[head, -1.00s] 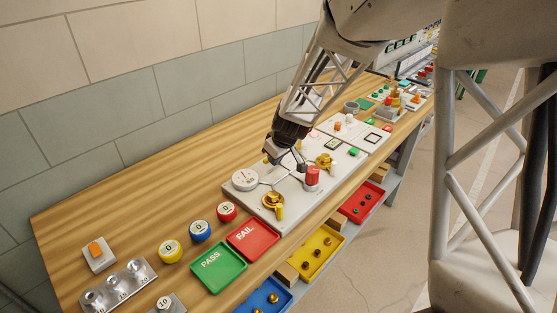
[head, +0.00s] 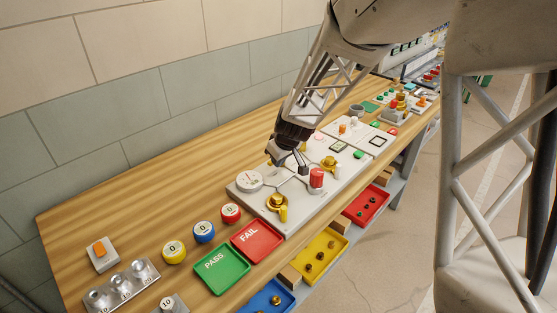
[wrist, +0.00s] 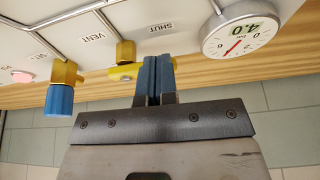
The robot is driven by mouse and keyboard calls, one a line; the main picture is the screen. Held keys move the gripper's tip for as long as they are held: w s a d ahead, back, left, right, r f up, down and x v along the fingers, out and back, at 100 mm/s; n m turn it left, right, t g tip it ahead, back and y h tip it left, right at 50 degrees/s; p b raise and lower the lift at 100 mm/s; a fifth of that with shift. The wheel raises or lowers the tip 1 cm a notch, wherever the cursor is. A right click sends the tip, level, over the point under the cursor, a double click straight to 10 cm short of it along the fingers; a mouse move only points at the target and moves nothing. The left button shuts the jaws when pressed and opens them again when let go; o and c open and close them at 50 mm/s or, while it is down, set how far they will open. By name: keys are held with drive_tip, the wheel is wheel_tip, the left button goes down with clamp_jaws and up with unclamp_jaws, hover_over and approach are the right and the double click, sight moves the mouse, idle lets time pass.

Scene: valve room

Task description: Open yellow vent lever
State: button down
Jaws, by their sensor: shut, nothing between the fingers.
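The yellow vent lever (wrist: 122,72) sits on a brass valve body (wrist: 126,50) in the wrist view, between the printed words VENT and SHUT. Its yellow handle runs sideways behind my fingertips, and a bit of yellow shows on their right. My gripper (wrist: 155,76) is shut and empty, its blue fingertips right in front of the handle; I cannot tell whether they touch it. In the head view my gripper (head: 291,164) is low over the back of the white valve panel (head: 300,213), and it hides most of this lever.
A round gauge (wrist: 240,32) reads 4.0, right of the lever. A blue-capped brass fitting (wrist: 61,92) is on the left. In the head view, a red knob (head: 317,178) and another brass valve with a yellow handle (head: 278,203) stand in front of my gripper. The wall is close behind.

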drive_tip(key=shift+w+a+m+t+h, duration=0.15)
drive_tip(key=shift+a+m+t+h, duration=0.3)
drive_tip(key=shift+m, duration=0.65)
idle(0.3)
drive_tip(key=shift+w+a+m+h, duration=0.3)
drive_tip(key=shift+a+m, duration=0.25)
drive_tip(key=shift+m, duration=0.55)
drive_tip(key=shift+w+a+m+h, duration=0.25)
drive_tip(key=shift+w+m+h, duration=0.05)
drive_tip(key=shift+m, duration=0.55)
drive_tip(key=shift+w+a+m+h, duration=0.25)
drive_tip(key=shift+m+h, duration=0.1)
drive_tip(key=shift+m, duration=0.45)
drive_tip(key=shift+w+a+m+h, duration=0.25)
drive_tip(key=shift+w+m+h, duration=0.05)
drive_tip(key=shift+m, duration=0.55)
drive_tip(key=shift+w+a+m+h, duration=0.15)
drive_tip(key=shift+w+m+h, duration=0.2)
drive_tip(key=shift+m, duration=0.45)
drive_tip(key=shift+w+a+m+h, duration=0.1)
drive_tip(key=shift+w+m+h, duration=0.25)
drive_tip(key=shift+m, duration=0.45)
drive_tip(key=shift+w+m+g+h, duration=0.25)
drive_tip(key=shift+w+m, duration=0.2)
drive_tip(key=shift+m, duration=0.45)
drive_tip(key=shift+w+m+g+h, duration=0.1)
drive_tip(key=shift+w+m+h, duration=0.25)
drive_tip(key=shift+m, duration=0.55)
drive_tip(key=shift+w, duration=0.5)
drive_tip(key=shift+s, duration=0.1)
